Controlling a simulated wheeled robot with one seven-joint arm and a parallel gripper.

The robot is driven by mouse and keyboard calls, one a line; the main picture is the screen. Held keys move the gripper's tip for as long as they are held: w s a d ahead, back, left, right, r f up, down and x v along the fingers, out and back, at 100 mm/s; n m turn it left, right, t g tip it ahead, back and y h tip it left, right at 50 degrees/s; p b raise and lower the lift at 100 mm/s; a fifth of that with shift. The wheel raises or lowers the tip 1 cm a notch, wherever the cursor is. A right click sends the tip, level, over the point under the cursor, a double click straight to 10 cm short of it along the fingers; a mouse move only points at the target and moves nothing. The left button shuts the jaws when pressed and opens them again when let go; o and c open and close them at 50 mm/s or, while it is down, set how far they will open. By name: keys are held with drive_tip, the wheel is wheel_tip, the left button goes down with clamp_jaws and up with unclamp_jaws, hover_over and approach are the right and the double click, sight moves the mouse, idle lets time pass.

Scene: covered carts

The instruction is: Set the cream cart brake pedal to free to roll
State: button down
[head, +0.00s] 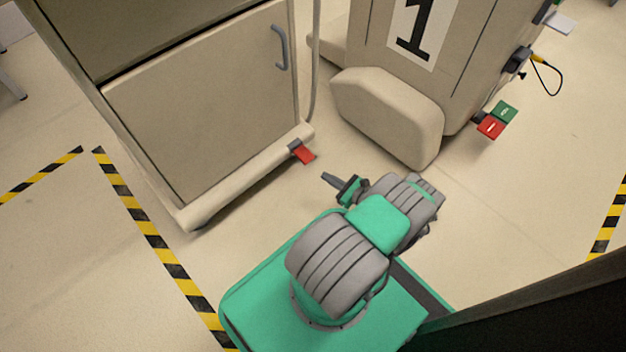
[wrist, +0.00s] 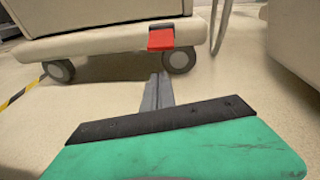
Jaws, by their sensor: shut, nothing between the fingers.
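The cream cart (head: 210,100) stands at the upper left in the head view, with a door and a grey handle. Its red brake pedal (head: 304,152) sticks out from the base bar near the right corner. The pedal also shows in the wrist view (wrist: 161,39), above and ahead of the fingers, beside a caster. My gripper (head: 330,180) is shut and empty, just below and right of the pedal in the head view. Its closed fingers also show in the wrist view (wrist: 158,90), pointing toward the cart. They look apart from the pedal.
A larger cream unit marked 1 (head: 400,60) stands to the right, with a rounded cover (head: 388,115). It has a green pedal (head: 504,112) and a red pedal (head: 491,127). Yellow-black floor tape (head: 150,235) runs at left. The floor between is open.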

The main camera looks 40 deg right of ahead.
sight(304, 155)
drive_tip(key=f, duration=0.1)
drive_tip(key=s+f+m+h, duration=0.1)
drive_tip(key=f+m+t, duration=0.1)
drive_tip(key=shift+s+a+h, duration=0.3)
drive_tip(key=shift+s+h, duration=0.1)
drive_tip(key=shift+r, duration=0.2)
drive_tip(key=shift+w+a, duration=0.1)
drive_tip(key=shift+w, duration=0.05)
drive_tip(key=w, duration=0.3)
drive_tip(key=w+f+b, duration=0.1)
drive_tip(key=w, duration=0.2)
drive_tip(key=w+b, duration=0.1)
drive_tip(key=w, duration=0.2)
drive_tip(key=shift+w+a+f, duration=0.15)
drive_tip(key=shift+a+f, duration=0.05)
drive_tip(key=shift+f, duration=0.1)
drive_tip(key=r, duration=0.4)
drive_tip(key=shift+s+r, duration=0.1)
drive_tip(key=shift+s, duration=0.15)
drive_tip(key=shift+d+r, duration=0.1)
